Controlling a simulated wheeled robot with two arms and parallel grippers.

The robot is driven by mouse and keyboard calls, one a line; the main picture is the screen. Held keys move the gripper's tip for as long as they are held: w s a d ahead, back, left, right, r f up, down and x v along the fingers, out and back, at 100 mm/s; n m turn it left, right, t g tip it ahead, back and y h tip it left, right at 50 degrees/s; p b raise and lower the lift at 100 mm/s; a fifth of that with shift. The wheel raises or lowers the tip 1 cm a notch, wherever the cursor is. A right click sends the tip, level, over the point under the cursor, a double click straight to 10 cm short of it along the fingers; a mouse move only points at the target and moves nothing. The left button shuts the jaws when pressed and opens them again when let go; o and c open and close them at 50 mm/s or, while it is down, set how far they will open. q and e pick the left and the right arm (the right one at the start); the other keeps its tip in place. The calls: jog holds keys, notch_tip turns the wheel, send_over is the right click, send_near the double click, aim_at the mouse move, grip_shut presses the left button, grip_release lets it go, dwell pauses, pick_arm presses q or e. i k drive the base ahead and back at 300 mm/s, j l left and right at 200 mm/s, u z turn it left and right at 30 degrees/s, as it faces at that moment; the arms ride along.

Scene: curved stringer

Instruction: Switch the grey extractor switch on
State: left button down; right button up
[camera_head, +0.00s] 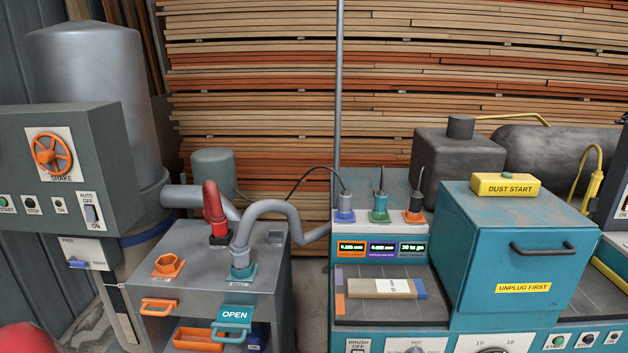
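A grey control box (68,165) stands at the left in front of a tall grey cylinder tank (90,65). On its face is a small switch (91,213) on a white plate, with "AUTO OFF" above it and "ON" below. The lever's exact position is too small to tell. Beside it are round buttons marked start (4,203) and stop (32,204), a small "ON" plate (60,206), and an orange handwheel (52,153) marked "SHAKE". Another switch marked "ON" (624,204) is cut off at the right edge. Neither of my grippers is in view.
A grey cabinet (270,290) with a red elbow pipe (214,208) and a grey hose (285,208) stands right of the box. A red rounded shape (24,338) shows at bottom left.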

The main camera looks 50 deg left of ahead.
aim_at(90, 216)
jog(key=u, duration=2.85)
